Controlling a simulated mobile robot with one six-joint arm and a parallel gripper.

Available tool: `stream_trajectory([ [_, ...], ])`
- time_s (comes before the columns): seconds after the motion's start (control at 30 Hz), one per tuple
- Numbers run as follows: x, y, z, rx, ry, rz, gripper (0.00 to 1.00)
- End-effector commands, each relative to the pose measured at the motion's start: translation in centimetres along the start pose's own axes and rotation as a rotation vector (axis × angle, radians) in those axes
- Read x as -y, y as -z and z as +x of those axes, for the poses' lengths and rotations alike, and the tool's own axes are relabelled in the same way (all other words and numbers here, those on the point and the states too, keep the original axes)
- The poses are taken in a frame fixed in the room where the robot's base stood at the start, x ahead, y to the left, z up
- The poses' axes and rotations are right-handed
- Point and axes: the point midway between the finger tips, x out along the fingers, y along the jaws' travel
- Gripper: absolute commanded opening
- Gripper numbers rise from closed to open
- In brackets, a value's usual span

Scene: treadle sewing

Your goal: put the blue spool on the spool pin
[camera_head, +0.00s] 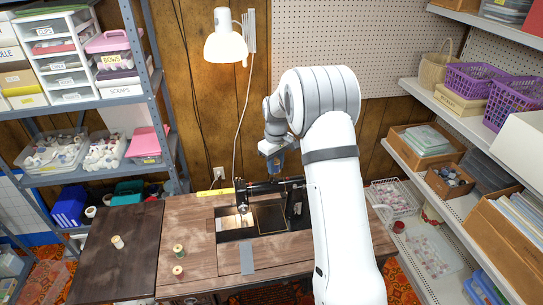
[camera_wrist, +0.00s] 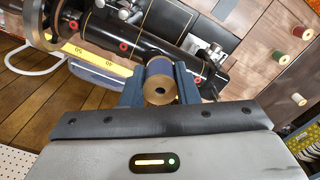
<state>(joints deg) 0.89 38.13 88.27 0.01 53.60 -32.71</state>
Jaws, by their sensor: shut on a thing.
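My gripper (camera_head: 273,153) is shut on the blue spool (camera_wrist: 159,70) and holds it above the black sewing machine (camera_head: 262,188). In the wrist view the spool sits between the two dark fingers (camera_wrist: 160,88), with its tan end and centre hole facing the camera. In the head view the spool is small and partly hidden by the gripper. The sewing machine's arm (camera_wrist: 140,42) runs behind the spool in the wrist view, apart from it as far as I can tell. I cannot make out the spool pin clearly in either view.
A green spool (camera_head: 178,250) and a red spool (camera_head: 178,271) stand on the wooden table (camera_head: 195,225). A pale spool (camera_head: 117,242) stands on the dark leaf at left. A lamp (camera_head: 225,45) hangs behind. Loaded shelves flank both sides.

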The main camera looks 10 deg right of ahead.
Motion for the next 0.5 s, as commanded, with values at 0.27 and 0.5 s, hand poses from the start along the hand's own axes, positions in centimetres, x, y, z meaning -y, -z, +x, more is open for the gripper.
stream_trajectory([
  [0.27,-1.3,2.0,-2.5,0.000,0.000,-0.130,0.07],
  [0.5,-1.3,1.9,-0.9,0.001,0.001,-0.130,0.07],
])
